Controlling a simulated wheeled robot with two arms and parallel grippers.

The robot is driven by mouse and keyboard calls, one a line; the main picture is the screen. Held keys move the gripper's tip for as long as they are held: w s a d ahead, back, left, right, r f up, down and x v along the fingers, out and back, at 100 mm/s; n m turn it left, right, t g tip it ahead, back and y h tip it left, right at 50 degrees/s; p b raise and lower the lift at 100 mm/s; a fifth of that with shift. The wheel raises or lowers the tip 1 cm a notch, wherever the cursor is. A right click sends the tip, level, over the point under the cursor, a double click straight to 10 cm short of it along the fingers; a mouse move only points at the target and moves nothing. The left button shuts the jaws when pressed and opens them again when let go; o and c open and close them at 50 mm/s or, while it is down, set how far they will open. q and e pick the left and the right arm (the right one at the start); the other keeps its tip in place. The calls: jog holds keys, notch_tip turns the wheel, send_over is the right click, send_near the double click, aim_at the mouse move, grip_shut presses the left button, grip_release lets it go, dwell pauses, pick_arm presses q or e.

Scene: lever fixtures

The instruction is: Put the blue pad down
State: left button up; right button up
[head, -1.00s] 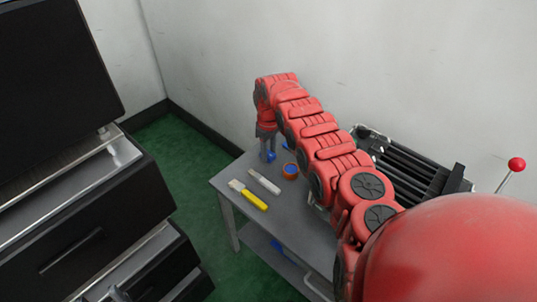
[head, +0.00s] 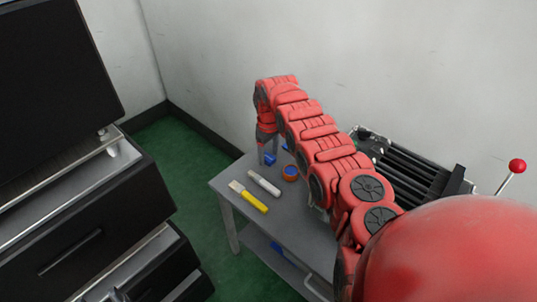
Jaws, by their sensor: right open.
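The blue pad (head: 270,159) is a small blue piece at the far left part of the grey table (head: 308,224). My right gripper (head: 268,154) points down right at the pad, with its fingers spread apart around or just above it. It is open. The pad seems to rest on the table top, but it is small and partly hidden by the fingers, so contact is hard to tell. My left gripper is not in view.
Beside the pad lie a white-grey tool (head: 264,184), a yellow-handled brush or scraper (head: 250,197) and an orange-and-blue roll (head: 290,173). A dark ribbed fixture (head: 415,172) and a red-knobbed lever (head: 516,166) stand to the right. Dark drawers (head: 80,235) fill the left.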

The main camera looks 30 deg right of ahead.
aim_at(269, 157)
notch_tip(269, 157, up, 12)
jog(key=p, duration=0.1)
jog(key=shift+f+p, duration=0.15)
jog(key=shift+p, duration=0.15)
